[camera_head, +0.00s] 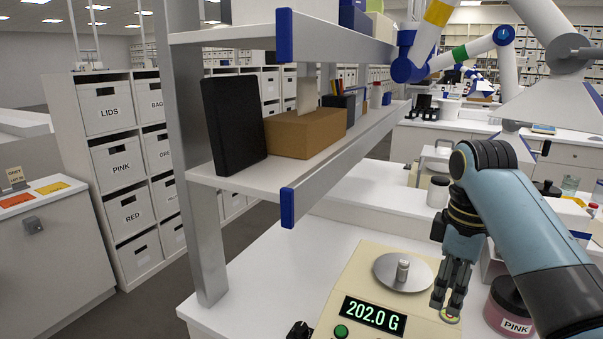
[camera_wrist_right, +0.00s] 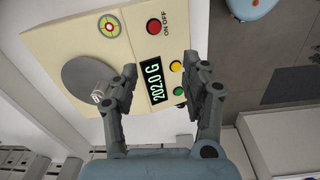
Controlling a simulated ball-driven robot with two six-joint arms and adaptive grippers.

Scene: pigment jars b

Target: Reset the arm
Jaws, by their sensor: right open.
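My right gripper (camera_head: 446,300) points down over the right side of the cream balance (camera_head: 362,270). In the right wrist view, my right gripper (camera_wrist_right: 160,68) has its two fingers well apart with nothing between them. The balance (camera_wrist_right: 112,62) lies beyond the fingers. A small metal weight (camera_head: 402,270) stands on the round pan; it also shows in the right wrist view (camera_wrist_right: 103,95). The display (camera_head: 373,315) reads 202.0 G. A dark part at the bottom edge of the head view (camera_head: 300,331) may be my left gripper; its jaws cannot be made out.
A shelf (camera_head: 290,180) with a black binder (camera_head: 234,123) and a brown box (camera_head: 305,132) rises at the left. White counter (camera_head: 330,240) lies bare left of the balance.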

